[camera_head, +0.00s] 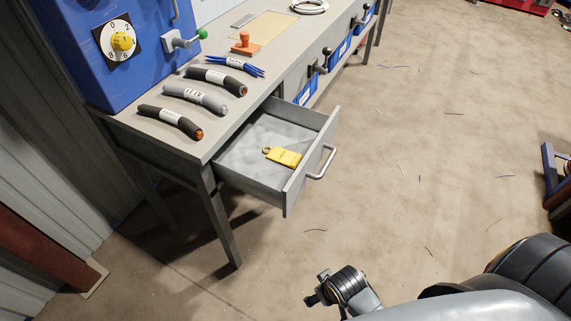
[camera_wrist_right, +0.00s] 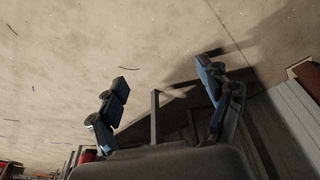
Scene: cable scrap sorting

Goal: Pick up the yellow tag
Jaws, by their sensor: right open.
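The yellow tag (camera_head: 283,157) lies flat in the open grey drawer (camera_head: 246,183) under the workbench, with a small ring at its left end. My right gripper (camera_head: 318,292) is in the head view at the bottom middle, over the floor. It is in front of the drawer and apart from it. In the right wrist view my right gripper (camera_wrist_right: 162,92) has its two fingers spread wide with nothing between them. The tag is not visible in that view. My left gripper is in neither view.
The drawer's front panel and handle (camera_head: 321,163) stick out from the bench. Cable pieces (camera_head: 196,97), a blue wire bundle (camera_head: 235,66) and an orange stamp (camera_head: 245,44) lie on the bench top (camera_head: 232,122). A blue box with a yellow dial (camera_head: 123,41) stands at the left. The floor is mostly clear.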

